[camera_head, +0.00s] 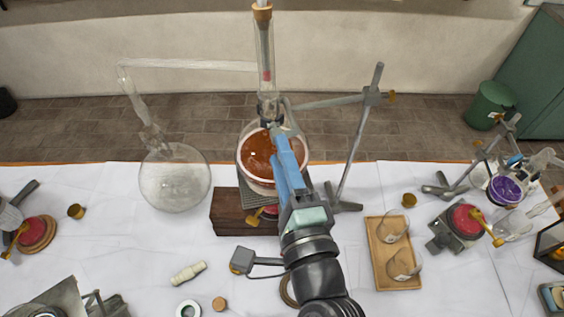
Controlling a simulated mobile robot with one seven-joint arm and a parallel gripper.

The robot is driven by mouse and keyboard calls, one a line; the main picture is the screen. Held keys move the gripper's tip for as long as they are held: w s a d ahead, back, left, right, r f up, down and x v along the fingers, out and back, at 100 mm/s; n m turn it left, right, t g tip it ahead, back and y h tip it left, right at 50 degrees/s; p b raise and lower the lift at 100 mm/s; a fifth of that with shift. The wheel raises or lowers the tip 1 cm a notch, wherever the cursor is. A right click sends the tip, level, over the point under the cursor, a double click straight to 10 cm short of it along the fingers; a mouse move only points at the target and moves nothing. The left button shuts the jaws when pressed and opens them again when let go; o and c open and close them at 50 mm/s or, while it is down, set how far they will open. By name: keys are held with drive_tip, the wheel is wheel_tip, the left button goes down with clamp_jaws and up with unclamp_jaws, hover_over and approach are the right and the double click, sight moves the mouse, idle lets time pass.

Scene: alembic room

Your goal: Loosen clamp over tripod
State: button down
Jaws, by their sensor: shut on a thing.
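A grey clamp (325,102) reaches left from an upright stand rod (357,135) to the neck of a round flask (245,163) with orange-brown liquid. The flask sits over a gauze-topped support (247,197), apparently the tripod, mostly hidden by the flask and my arm. My gripper (282,132), with blue fingers, comes up from the front, right of the flask's neck. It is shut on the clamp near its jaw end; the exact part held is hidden.
A clear round flask (174,182) stands at left, joined by glass tubing (190,65). A wooden block (230,213) lies below the support. A wooden tray (385,270) with glass beakers is at right. Purple-liquid glassware (506,188) stands farther right.

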drive_tip(key=n+b, duration=0.2)
drive_tip(key=n, duration=0.2)
drive_tip(key=n+b, duration=0.3)
drive_tip(key=n, duration=0.1)
drive_tip(key=n+b, duration=0.2)
drive_tip(key=n, duration=0.2)
drive_tip(key=shift+d+f, duration=0.1)
drive_tip(key=shift+f, duration=0.25)
idle(0.4)
drive_tip(key=shift+c, duration=2)
unclamp_jaws()
drive_tip(key=shift+r, duration=0.1)
